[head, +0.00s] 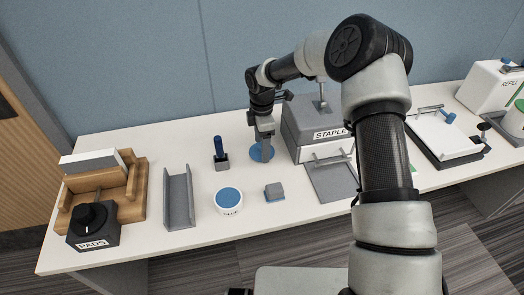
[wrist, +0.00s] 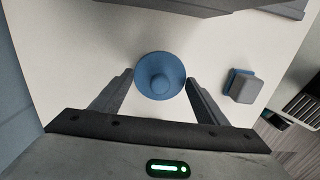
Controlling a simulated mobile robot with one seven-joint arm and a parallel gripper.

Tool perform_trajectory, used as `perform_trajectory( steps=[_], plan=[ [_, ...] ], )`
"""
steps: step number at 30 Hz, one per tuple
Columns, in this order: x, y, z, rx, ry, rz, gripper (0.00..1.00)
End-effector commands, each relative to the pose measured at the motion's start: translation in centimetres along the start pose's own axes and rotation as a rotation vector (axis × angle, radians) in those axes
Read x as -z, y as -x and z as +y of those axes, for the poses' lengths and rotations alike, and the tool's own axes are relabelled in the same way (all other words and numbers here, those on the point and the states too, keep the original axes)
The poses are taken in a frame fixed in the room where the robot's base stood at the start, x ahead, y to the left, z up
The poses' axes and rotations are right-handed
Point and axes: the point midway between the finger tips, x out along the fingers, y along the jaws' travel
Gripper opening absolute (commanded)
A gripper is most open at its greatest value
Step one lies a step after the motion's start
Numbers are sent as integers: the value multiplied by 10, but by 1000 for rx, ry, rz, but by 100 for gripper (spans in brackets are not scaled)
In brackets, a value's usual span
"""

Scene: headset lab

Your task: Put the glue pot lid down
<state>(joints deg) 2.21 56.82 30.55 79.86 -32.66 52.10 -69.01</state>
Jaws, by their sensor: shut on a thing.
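The glue pot lid is a round blue disc with a knob; in the head view the lid (head: 257,154) is low at the tip of my gripper (head: 265,148), over the table left of the grey STAPLE box. In the wrist view the lid (wrist: 160,76) is between the fingertips of my gripper (wrist: 160,80), which is shut on it. I cannot tell whether the lid touches the table. A round white pot (head: 228,209) with a blue top and a label hard to read stands nearer the table's front edge.
A blue-handled tool in a grey holder (head: 221,160) stands left of my gripper. A grey block on a blue base (head: 274,191) lies in front; it also shows in the wrist view (wrist: 243,88). The STAPLE box (head: 308,120) is close on the right. A grey channel (head: 179,200) is further left.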

Motion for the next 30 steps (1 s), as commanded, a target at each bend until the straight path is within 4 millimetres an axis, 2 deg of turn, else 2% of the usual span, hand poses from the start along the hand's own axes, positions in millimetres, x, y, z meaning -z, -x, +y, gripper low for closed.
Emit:
perform_trajectory(
  steps=[3, 6, 17, 18, 20, 30],
  plan=[
    [0, -19, -1, 4, -1, 1, 46],
    [0, -29, 0, 2, -1, 0, 46],
    [0, -34, 0, 1, -2, 0, 46],
    [0, -32, 0, 1, -2, 0, 74],
    [0, -32, 0, 1, -2, 0, 84],
    [0, -28, 0, 1, -2, 0, 86]
  ],
)
